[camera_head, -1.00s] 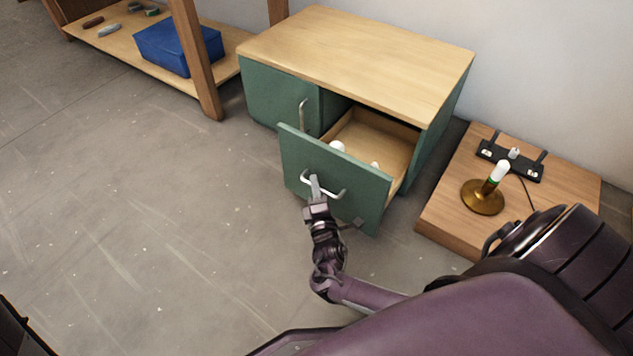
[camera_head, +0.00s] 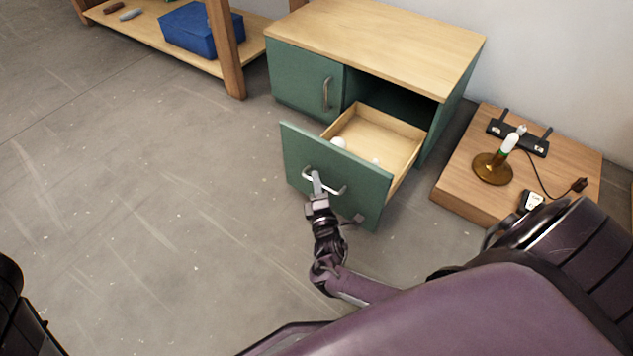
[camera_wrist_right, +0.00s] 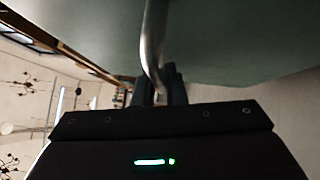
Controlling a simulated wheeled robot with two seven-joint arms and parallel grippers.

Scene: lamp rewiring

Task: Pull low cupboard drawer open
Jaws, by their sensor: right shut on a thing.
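The low cupboard (camera_head: 385,35) has green sides and a pale wood top. Its drawer (camera_head: 330,178) has a green front and a pale wood inside, and it stands well open. A white round bulb (camera_head: 338,143) and a smaller white thing (camera_head: 376,161) lie in the drawer. My right gripper (camera_head: 317,185) is shut on the drawer's metal handle (camera_head: 338,190). In the right wrist view the handle (camera_wrist_right: 152,45) runs down between the dark fingers (camera_wrist_right: 160,88). The left gripper does not show.
The cupboard's left door (camera_head: 303,80) is closed. A low wooden platform (camera_head: 465,195) at the right holds a brass lamp base (camera_head: 492,169), a black strip (camera_head: 535,143) and a plug (camera_head: 579,184). A shelf with a blue box (camera_head: 200,30) stands at the back left. The floor at left is clear.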

